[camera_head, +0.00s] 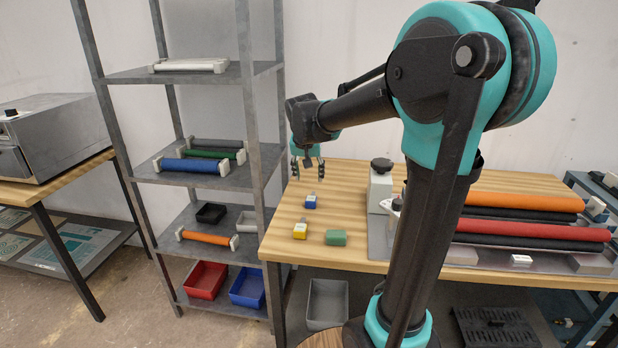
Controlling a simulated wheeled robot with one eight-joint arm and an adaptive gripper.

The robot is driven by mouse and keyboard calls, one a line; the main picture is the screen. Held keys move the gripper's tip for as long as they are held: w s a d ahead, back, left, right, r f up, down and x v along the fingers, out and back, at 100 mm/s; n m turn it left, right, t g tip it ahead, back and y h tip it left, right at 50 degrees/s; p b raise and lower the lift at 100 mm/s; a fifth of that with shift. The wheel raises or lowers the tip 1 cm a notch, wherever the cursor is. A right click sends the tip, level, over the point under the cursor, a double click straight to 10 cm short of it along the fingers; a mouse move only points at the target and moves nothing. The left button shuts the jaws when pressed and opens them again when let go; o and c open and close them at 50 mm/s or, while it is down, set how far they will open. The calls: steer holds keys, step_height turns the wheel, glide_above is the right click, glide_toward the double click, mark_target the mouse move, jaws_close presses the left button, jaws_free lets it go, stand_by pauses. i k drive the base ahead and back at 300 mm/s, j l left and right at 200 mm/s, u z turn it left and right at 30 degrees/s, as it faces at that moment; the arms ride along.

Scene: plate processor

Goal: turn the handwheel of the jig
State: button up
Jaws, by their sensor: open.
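The jig (462,272) stands on the right part of the wooden table and carries orange, red and black rollers. A white block (379,190) at its left end bears a black round knob (381,164). A smaller light fitting (396,204) sits in front of it, partly behind my arm. I cannot tell for sure which of these is the handwheel. My arm hides part of the jig's left side. My gripper (307,170) is open and empty, pointing down above the table's back left, left of the white block and apart from it.
A blue piece (311,201), a yellow piece (300,230) and a green block (336,237) lie on the table (345,172), left of the jig. A metal shelf (200,75) with rollers and bins stands left. A grey machine (62,130) sits on another table.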

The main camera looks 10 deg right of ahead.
mark_target(381, 165)
steer(key=j+z, duration=0.15)
steer(key=j, duration=1.35)
